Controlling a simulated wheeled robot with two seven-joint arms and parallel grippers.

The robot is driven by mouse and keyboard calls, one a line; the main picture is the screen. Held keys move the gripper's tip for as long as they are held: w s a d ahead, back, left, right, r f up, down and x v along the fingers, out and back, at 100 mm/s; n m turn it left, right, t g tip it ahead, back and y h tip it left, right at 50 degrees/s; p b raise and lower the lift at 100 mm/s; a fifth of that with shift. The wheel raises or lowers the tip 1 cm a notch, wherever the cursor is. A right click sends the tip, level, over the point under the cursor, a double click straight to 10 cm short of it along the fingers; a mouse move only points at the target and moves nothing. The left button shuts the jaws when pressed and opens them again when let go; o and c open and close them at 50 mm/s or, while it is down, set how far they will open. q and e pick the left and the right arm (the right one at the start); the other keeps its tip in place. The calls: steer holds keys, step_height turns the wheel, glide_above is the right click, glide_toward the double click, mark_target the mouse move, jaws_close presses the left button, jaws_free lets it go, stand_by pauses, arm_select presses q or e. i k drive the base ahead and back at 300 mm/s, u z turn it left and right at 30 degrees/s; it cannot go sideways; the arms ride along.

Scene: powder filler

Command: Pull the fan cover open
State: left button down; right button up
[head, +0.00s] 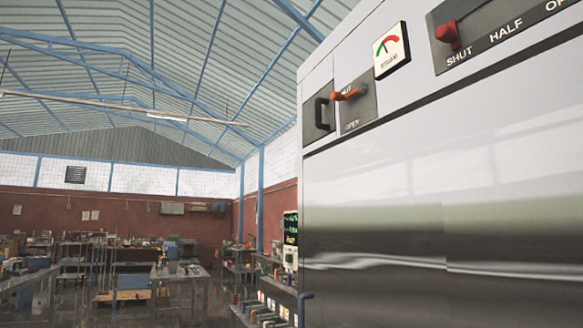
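A large grey-white machine with a shiny metal front (375,200) fills the right side of the head view. High on its left part is a black handle (319,113) on a small panel. Next to it is a red lever (348,94) on a dark plate, with "OPEN" at the bottom and a partly hidden word at the top. I cannot tell which part is the fan cover; no fan shows. Neither of my grippers is in view.
A gauge (390,50) and a red knob (448,34) on a plate marked SHUT, HALF and a cut-off word sit higher on the machine. Shelves with small items (265,312) stand left of it. Cluttered workbenches (180,271) stand further back left.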

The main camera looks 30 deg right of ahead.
mark_target(319, 111)
steer(key=z, duration=0.15)
steer(key=i, duration=0.95)
steer(key=u, duration=0.55)
steer(key=i, duration=1.2)
steer(key=z, duration=0.7)
